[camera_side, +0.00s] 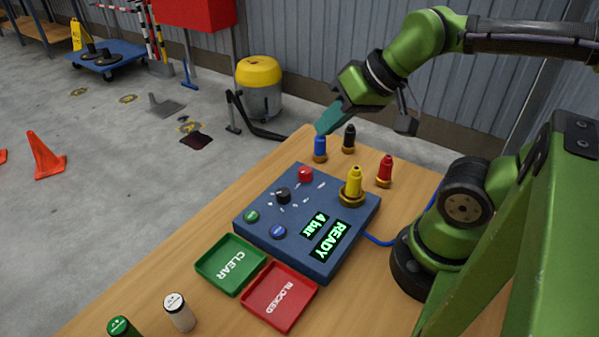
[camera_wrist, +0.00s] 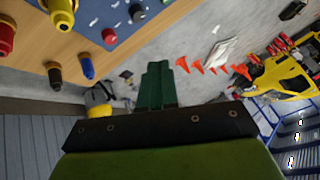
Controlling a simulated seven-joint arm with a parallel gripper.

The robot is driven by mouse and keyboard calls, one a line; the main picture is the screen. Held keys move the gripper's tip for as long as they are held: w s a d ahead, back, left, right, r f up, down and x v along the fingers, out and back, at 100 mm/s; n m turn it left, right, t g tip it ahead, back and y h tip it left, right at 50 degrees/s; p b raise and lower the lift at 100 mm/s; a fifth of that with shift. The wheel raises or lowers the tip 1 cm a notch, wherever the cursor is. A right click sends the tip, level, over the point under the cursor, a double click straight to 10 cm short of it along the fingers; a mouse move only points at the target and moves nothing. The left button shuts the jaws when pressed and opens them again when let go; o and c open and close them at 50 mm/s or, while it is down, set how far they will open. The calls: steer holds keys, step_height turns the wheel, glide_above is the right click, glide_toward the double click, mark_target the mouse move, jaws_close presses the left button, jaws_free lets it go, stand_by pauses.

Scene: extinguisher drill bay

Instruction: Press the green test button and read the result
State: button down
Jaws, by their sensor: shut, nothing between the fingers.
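The green test button (camera_side: 251,216) is on the near left corner of the blue test panel (camera_side: 262,195). A blue button (camera_side: 278,231) sits to its right. The panel's display (camera_side: 328,240) is lit green and reads "4 bar" and "READY". My gripper (camera_side: 322,129) is shut and empty, in the air beyond the panel's far edge, well away from the green button. It overlaps the blue nozzle's top in the side view; in the wrist view my fingers (camera_wrist: 158,68) are clear of it. The green button does not show in the wrist view.
Blue (camera_side: 320,146), black (camera_side: 349,139), red (camera_side: 385,170) and yellow (camera_side: 353,184) nozzles stand up around the panel's far right side. Red (camera_side: 305,174) and black (camera_side: 283,195) knobs rise from the panel. Green CLEAR (camera_side: 231,262) and red BLOCKED (camera_side: 280,296) trays lie in front.

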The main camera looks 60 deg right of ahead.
stand_by(0.5)
steer(key=m+g+y, duration=0.4)
steer(key=m+y, duration=0.3)
steer(key=m, duration=0.2)
glide_above(256, 213)
steer(key=shift+f, duration=4.75)
steer(key=shift+f, duration=4.45)
steer(key=shift+f, duration=0.1)
